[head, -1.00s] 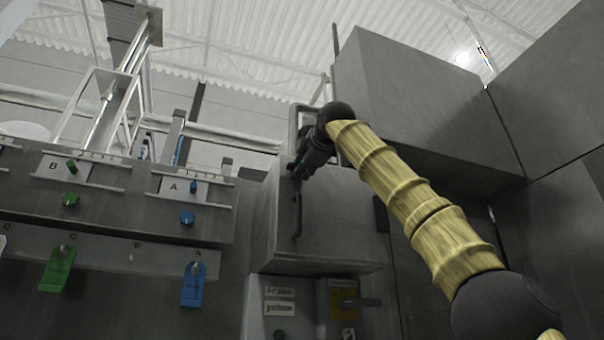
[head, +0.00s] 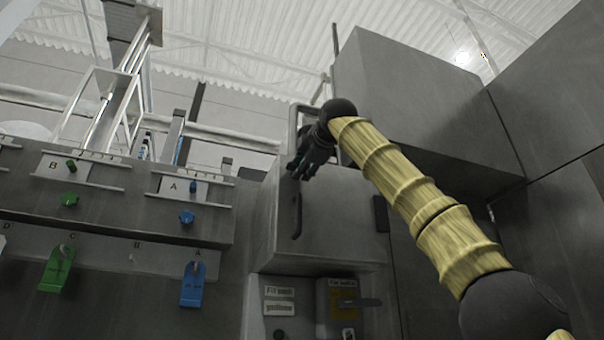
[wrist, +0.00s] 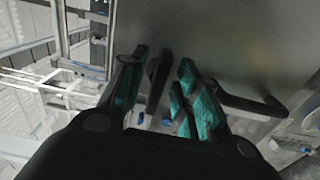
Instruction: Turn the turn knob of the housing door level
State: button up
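The housing door is the grey front (head: 335,215) of the box in the middle of the head view, with a dark bar handle (head: 297,214) on its left part. My gripper (head: 298,170) is at the upper left of this door, just above the bar handle. In the wrist view my gripper (wrist: 158,92) has its two teal-padded fingers apart. A dark elongated piece (wrist: 157,78), apparently the turn knob, stands between them, closer to the left finger. I cannot tell whether it touches. In the head view my gripper hides the knob.
A panel with green and blue knobs and levers (head: 194,285) stands left. A large grey cabinet (head: 425,110) rises behind my arm. The bar handle (wrist: 245,104) shows right of my fingers.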

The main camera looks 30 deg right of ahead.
jog(key=v, duration=1.1)
jog(key=shift+w, duration=0.1)
